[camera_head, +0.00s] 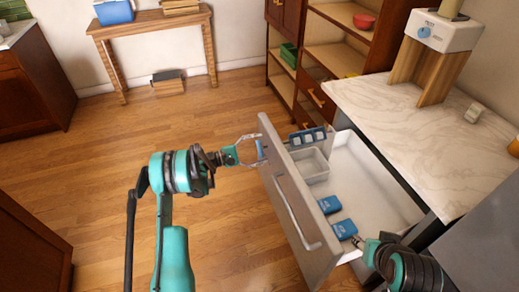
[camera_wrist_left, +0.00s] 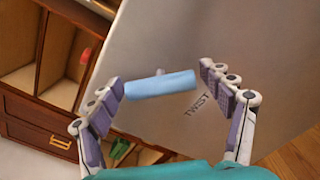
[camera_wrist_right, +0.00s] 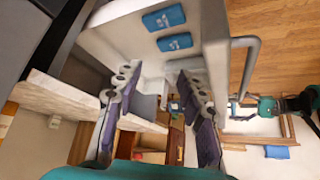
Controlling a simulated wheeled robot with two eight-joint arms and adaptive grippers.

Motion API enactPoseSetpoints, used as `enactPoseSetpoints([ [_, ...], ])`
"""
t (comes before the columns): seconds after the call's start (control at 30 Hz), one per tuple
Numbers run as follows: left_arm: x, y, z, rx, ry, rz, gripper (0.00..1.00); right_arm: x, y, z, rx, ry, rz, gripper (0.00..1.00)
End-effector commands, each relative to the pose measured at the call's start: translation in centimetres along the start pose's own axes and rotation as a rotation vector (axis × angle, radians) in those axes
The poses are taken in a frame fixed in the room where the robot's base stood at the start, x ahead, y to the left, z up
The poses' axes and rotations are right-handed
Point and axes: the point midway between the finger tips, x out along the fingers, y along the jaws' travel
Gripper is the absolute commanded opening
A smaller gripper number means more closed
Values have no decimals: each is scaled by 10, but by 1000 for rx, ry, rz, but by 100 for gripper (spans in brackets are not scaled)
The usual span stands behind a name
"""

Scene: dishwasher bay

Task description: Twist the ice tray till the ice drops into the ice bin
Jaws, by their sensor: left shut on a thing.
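The blue ice tray (camera_head: 308,137) with pale cells sits at the far end of the open freezer drawer. The whitish ice bin (camera_head: 316,167) stands just in front of it in the drawer; I see no ice in it. My left gripper (camera_head: 259,151) is outside the drawer front, its fingers on either side of a blue handle bar (camera_wrist_left: 160,86). The handle stands out from the grey front beside the word "TWIST", and the fingers close on its ends. My right gripper (camera_head: 357,240) is open and empty, low over the drawer's near end; its spread fingers show in the right wrist view (camera_wrist_right: 158,78).
Two blue packs (camera_head: 330,204) (camera_head: 344,229) lie on the drawer floor near my right gripper. The drawer front (camera_head: 292,190) carries a long bar handle (camera_head: 298,214). A marble counter (camera_head: 412,118) borders the right; open wood floor lies left.

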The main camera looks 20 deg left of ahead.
Motion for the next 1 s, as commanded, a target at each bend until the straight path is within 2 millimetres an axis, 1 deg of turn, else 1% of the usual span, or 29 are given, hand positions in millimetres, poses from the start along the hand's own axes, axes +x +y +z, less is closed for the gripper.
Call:
enactPoseSetpoints([
  [1.0,0,-2,0,509,0,-2,51,0,0,0,0,0,0,40],
])
